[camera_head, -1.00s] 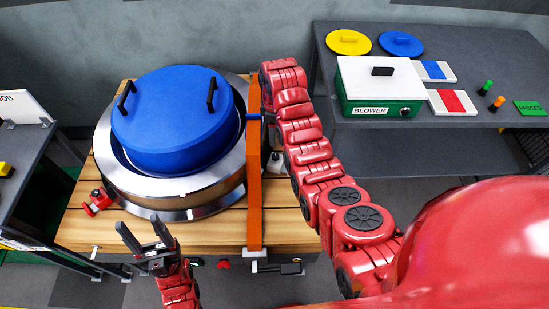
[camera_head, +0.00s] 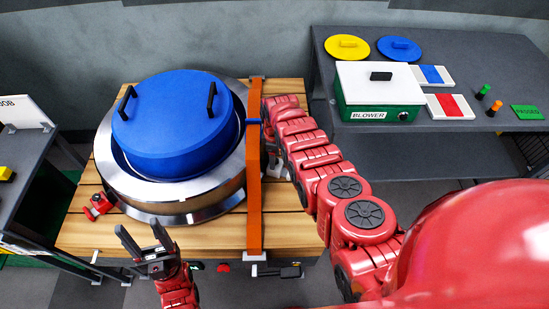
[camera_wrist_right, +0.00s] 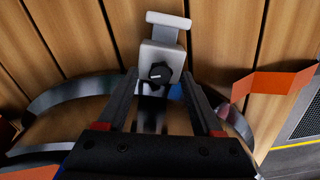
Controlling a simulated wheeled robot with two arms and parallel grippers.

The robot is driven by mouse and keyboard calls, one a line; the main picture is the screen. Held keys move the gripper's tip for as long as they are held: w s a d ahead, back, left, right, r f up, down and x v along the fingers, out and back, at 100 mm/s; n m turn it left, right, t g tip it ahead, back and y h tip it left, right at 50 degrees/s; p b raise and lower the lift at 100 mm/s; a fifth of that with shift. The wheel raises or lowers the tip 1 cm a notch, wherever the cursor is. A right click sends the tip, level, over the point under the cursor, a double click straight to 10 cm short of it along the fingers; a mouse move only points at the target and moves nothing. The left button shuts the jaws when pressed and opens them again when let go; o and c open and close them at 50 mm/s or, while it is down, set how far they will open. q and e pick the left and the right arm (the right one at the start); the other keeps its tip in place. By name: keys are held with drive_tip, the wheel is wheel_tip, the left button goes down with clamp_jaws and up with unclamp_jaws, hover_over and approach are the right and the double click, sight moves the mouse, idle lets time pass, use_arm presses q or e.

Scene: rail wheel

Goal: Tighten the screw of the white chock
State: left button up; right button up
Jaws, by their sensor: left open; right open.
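In the right wrist view the white chock (camera_wrist_right: 160,34) stands on the wooden planks near the rim of the metal wheel. Its black screw knob (camera_wrist_right: 160,73) faces the camera. My right gripper (camera_wrist_right: 158,77) is open, with its fingertips on either side of the knob; I cannot tell if they touch it. In the head view my right gripper is mostly hidden behind the orange band and my arm, right of the wheel. My left gripper (camera_head: 141,234) is open and empty in front of the platform.
The metal wheel (camera_head: 213,196) with a blue lid (camera_head: 170,125) lies on the wooden platform (camera_head: 200,237). A tall orange band (camera_head: 254,190) runs beside my right arm. A red chock (camera_head: 98,205) sits at the wheel's left. A grey table (camera_head: 450,155) holds a blower box (camera_head: 380,95).

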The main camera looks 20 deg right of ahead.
clamp_jaws()
idle(0.4)
